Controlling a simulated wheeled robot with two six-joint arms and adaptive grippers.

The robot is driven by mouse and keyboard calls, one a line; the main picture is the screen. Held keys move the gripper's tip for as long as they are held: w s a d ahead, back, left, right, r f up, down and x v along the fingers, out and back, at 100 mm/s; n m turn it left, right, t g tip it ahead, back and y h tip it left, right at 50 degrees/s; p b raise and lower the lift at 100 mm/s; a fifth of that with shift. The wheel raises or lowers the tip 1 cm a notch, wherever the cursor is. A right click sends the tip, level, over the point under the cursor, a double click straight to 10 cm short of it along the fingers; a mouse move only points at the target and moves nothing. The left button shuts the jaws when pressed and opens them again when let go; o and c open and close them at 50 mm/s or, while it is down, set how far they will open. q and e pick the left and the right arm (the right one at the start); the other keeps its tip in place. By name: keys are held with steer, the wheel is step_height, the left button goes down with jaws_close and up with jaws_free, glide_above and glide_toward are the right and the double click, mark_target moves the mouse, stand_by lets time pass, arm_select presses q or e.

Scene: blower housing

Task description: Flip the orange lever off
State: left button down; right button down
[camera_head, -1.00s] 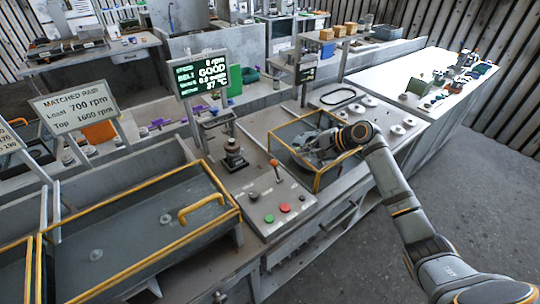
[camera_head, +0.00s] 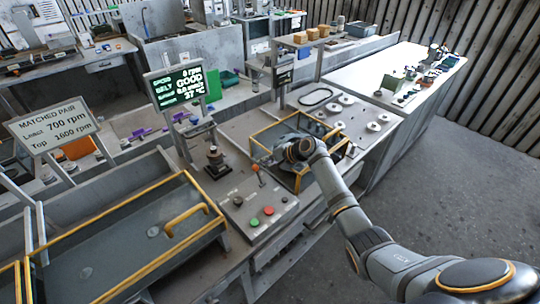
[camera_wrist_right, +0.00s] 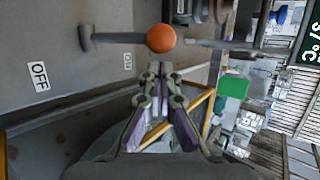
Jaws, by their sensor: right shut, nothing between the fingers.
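The lever with an orange ball (camera_head: 256,168) stands on the grey control panel beside the yellow-edged bin. In the right wrist view the orange ball (camera_wrist_right: 161,38) is large, just beyond my fingertips, and its dark rod runs left to a pivot. In the picture the ball lies on the ON side. My right gripper (camera_head: 270,161) is shut and empty, close to the lever. Its fingers (camera_wrist_right: 160,72) show no clear contact with the ball. My left gripper is not in view.
Green (camera_head: 254,222) and red (camera_head: 269,211) buttons sit on the panel in front of the lever. A yellow-edged bin (camera_head: 262,127) is under my right arm. A larger yellow-edged tray (camera_head: 110,215) is at left.

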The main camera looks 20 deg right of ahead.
steer(key=shift+s+a+r, duration=0.3)
steer(key=shift+s+r, duration=0.1)
steer(key=shift+s, duration=0.1)
steer(key=shift+s+a, duration=0.15)
steer(key=shift+s, duration=0.15)
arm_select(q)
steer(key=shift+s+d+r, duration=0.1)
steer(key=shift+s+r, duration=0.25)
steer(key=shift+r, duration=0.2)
arm_select(e)
steer(key=shift+w, duration=0.15)
steer(key=shift+f, duration=0.1)
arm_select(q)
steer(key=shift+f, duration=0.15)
arm_select(e)
steer(key=shift+t, duration=0.3)
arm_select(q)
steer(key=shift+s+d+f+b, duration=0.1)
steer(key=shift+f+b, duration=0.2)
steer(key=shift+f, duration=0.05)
arm_select(e)
steer(key=shift+s, duration=0.25)
arm_select(q)
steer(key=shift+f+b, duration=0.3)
steer(key=shift+b, duration=0.05)
arm_select(e)
steer(key=shift+s+t+y, duration=0.1)
steer(key=shift+t+y, duration=0.2)
